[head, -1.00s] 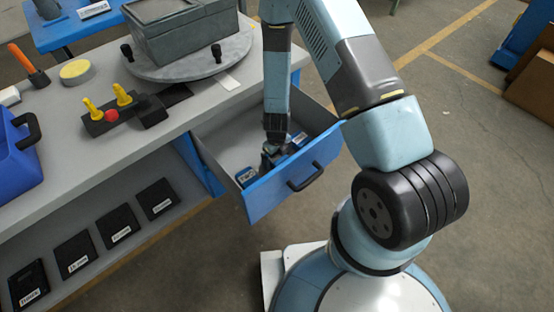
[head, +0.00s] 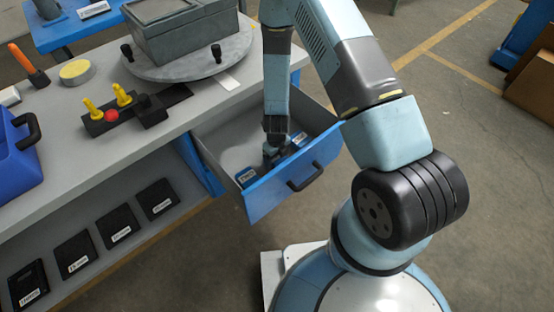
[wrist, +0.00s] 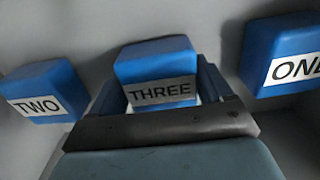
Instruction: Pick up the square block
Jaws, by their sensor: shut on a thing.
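In the wrist view, a blue block labelled THREE (wrist: 155,62) sits between the two fingers of my gripper (wrist: 160,90), which is shut on it. A blue block labelled TWO (wrist: 45,90) lies to its left and one labelled ONE (wrist: 282,55) to its right, both apart from my gripper. In the head view, my gripper (head: 270,158) is down inside the open drawer (head: 228,150). A blue block (head: 246,177) shows at the drawer's near left. The held block is mostly hidden there by my gripper. I cannot tell which block is the square one.
The drawer's blue front (head: 295,180) and side walls stand close around my gripper. Above is the grey workbench (head: 75,130) with a grey box on a round turntable (head: 195,62), yellow-handled parts (head: 122,96) and a blue toolbox (head: 15,155). Open floor lies to the right.

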